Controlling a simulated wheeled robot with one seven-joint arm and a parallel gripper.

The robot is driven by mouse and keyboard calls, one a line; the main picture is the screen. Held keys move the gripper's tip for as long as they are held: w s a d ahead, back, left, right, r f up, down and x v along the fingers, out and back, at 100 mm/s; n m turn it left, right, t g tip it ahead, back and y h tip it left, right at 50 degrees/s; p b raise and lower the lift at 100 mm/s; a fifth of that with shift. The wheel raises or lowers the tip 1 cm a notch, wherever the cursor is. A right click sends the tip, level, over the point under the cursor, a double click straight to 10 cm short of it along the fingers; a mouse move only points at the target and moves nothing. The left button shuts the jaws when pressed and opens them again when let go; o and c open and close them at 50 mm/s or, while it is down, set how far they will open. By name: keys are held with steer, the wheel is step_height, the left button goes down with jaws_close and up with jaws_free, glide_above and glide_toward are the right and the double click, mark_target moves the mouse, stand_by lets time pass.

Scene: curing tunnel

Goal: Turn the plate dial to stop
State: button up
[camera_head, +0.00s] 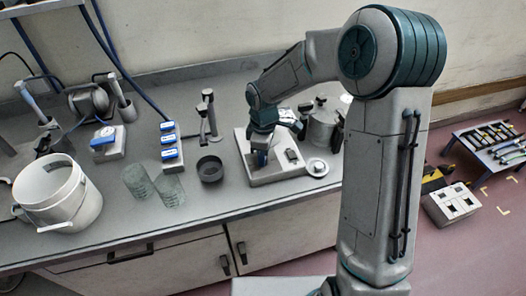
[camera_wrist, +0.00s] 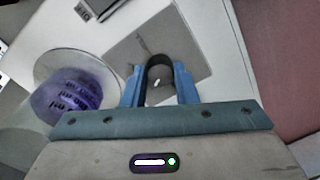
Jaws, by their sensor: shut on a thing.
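The plate device (camera_head: 285,174) is a pale, flat box on the bench in the head view. In the wrist view its light top (camera_wrist: 208,20) carries a grey square (camera_wrist: 203,66). A dark round dial (camera_wrist: 159,72) with a small white mark stands on that square. My gripper (camera_wrist: 159,84) has its two blue fingers on either side of the dial and is shut on it. In the head view my gripper (camera_head: 261,158) points down at the plate device's left part and hides the dial.
A small round dish (camera_head: 317,168) lies close to the right of the device. A dark cup (camera_head: 210,169), glass beakers (camera_head: 168,190) and a white bucket (camera_head: 62,194) stand to the left. A metal pot (camera_head: 322,125) stands behind right. The bench front is clear.

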steer(key=n+p, duration=0.1)
steer(key=n, duration=0.2)
steer(key=n+p, duration=0.1)
steer(key=n, duration=0.2)
steer(key=shift+a+r+n+p, duration=0.1)
steer(key=shift+r+n+p, duration=0.1)
steer(key=shift+n+p, duration=0.15)
steer(key=n+p, duration=0.3)
steer(key=n, duration=0.3)
steer(key=shift+f+h, duration=0.1)
steer(key=shift+h, duration=0.2)
steer(key=o, duration=1)
step_height(320, 180, up, 14)
steer(key=b, duration=0.1)
steer(key=shift+w+a+f, duration=0.15)
steer(key=shift+a, duration=0.15)
steer(key=shift+d, duration=0.1)
